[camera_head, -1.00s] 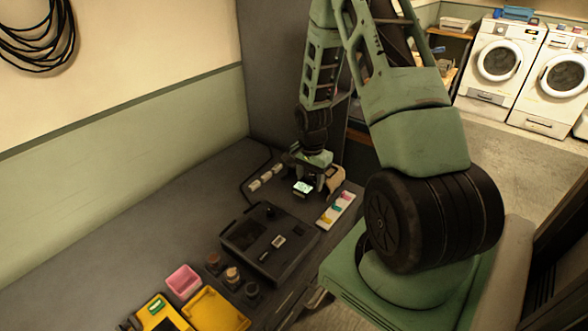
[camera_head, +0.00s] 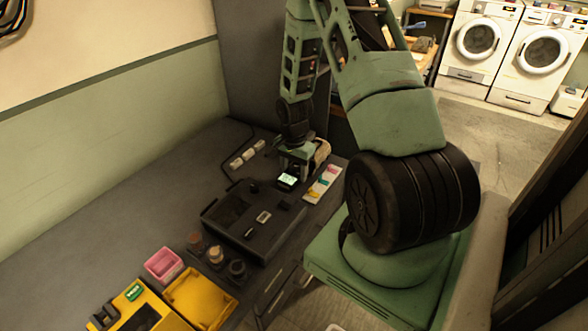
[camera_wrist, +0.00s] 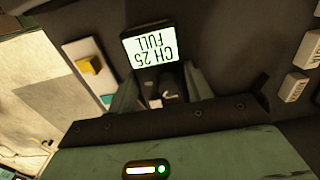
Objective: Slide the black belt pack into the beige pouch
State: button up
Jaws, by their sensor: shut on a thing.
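The black belt pack shows its lit screen (camera_head: 287,180) low under my gripper in the head view. In the wrist view the belt pack (camera_wrist: 149,46) has a screen reading "CH 25 FULL", upside down. My gripper (camera_wrist: 160,92) is shut on the belt pack; its fingertips are partly hidden. In the head view my gripper (camera_head: 293,168) is above the far part of the dark bench. The beige pouch (camera_head: 321,151) is just right of and behind my gripper, partly hidden by it. The pack appears outside the pouch. I cannot make out the pouch in the wrist view.
A white strip with coloured pieces (camera_head: 324,184) lies right of the gripper. A black case (camera_head: 222,212) lies in front. Several pale blocks (camera_head: 248,153) sit to the left. A pink bin (camera_head: 164,265) and yellow tray (camera_head: 202,300) are nearer. The left bench is clear.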

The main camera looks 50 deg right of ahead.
jog(key=shift+f, duration=0.1)
jog(key=o, duration=1.2)
jog(key=shift+c, duration=0.2)
notch_tip(320, 180, up, 17)
jog(key=shift+r+b, duration=0.2)
jog(key=shift+b, duration=0.2)
jog(key=a+r+n, duration=0.2)
jog(key=a+n, duration=0.4)
jog(key=a, duration=0.7)
jog(key=a+r+n, duration=0.2)
jog(key=a+n, duration=0.4)
jog(key=a, duration=0.6)
jog(key=s+a+r+n, duration=0.1)
jog(key=s+a+n, duration=1.2)
jog(key=s+a, duration=0.2)
jog(key=shift+s+a+r+y, duration=0.25)
jog(key=shift+s+a+y, duration=0.1)
jog(key=shift+s, duration=0.7)
